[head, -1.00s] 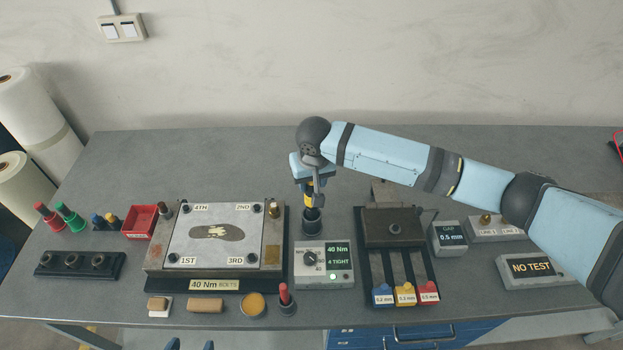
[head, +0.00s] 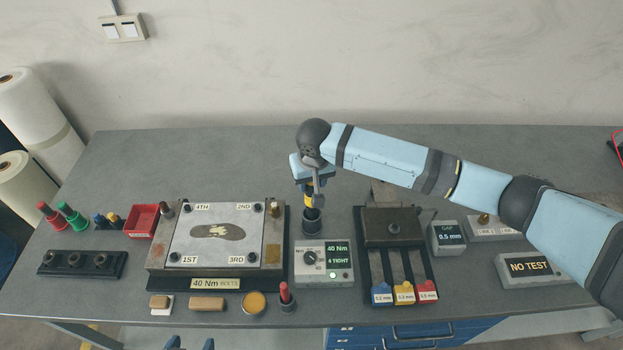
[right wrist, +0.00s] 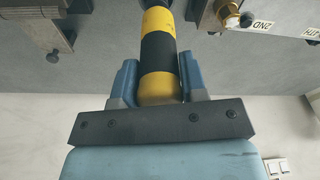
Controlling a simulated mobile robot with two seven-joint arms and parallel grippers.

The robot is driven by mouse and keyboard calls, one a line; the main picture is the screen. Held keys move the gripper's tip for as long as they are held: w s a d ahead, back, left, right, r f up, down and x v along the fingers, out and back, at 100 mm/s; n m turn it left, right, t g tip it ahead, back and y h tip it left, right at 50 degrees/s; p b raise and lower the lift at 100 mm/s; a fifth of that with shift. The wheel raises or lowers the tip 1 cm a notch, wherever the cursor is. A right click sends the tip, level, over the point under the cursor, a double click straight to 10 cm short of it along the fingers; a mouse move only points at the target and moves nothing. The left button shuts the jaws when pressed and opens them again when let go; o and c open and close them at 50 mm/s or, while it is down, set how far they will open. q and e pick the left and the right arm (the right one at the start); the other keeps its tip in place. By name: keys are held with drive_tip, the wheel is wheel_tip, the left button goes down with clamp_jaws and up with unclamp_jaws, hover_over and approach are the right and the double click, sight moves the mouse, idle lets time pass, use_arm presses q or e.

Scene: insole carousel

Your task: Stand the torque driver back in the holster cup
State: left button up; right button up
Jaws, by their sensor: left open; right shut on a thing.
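The torque driver (head: 308,200), banded yellow and black, is upright in my right gripper (head: 313,184). In the right wrist view the driver (right wrist: 159,55) lies between the two blue fingers, which are shut on it. The dark holster cup (head: 312,224) stands on the bench directly below, behind the grey torque box. The driver's lower end meets the cup's mouth in the head view; how deep it sits is hidden. My left gripper (head: 190,345) is open and empty at the bottom edge, with only its fingertips showing.
The torque box (head: 312,281) reads 40 Nm, 4 TIGHT, with a lit green lamp. Left of it is the bolted plate (head: 196,236) with an insole shape. A dark fixture (head: 389,228) with coloured gap tabs stands right. The bench behind the cup is clear.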

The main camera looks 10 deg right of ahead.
use_arm(q)
drive_tip(key=shift+w+r, duration=0.1)
drive_tip(key=shift+w, duration=0.15)
use_arm(e)
drive_tip(key=shift+f, duration=0.15)
drive_tip(key=shift+f, duration=0.3)
drive_tip(key=shift+f+b, duration=0.3)
drive_tip(key=shift+f, duration=2.25)
use_arm(q)
drive_tip(key=shift+f, duration=0.5)
use_arm(e)
drive_tip(key=shift+f, duration=0.35)
drive_tip(key=o, duration=1.1)
use_arm(q)
drive_tip(key=shift+s+f, duration=0.15)
drive_tip(key=shift+s, duration=0.15)
